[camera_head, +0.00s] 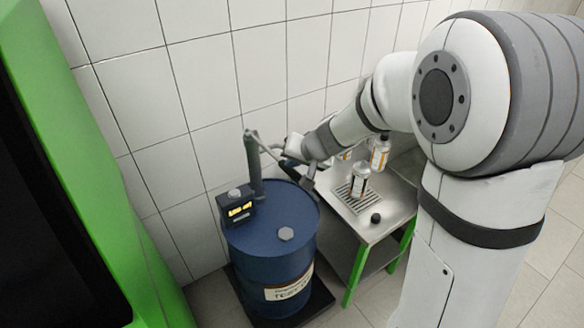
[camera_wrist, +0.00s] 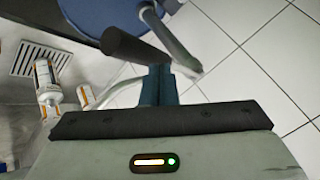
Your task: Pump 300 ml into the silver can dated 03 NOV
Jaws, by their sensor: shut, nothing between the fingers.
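The blue drum (camera_head: 262,255) stands upright with a grey pump (camera_head: 253,165) on top and a small lit display (camera_head: 238,206), its digits too small to read. A thin lever slopes from the pump top towards my gripper (camera_head: 308,182). In the wrist view my gripper (camera_wrist: 158,88) is shut and empty; a dark rod (camera_wrist: 135,47) lies just beyond its fingertips, and I cannot tell if they touch. No date is legible.
Another labelled can (camera_head: 379,154) stands behind on the metal table (camera_head: 385,208), with one more partly hidden by my arm. A black cap-like piece (camera_head: 376,218) lies near the table's front. A tiled wall is close behind; a green-framed unit (camera_head: 120,200) stands at left.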

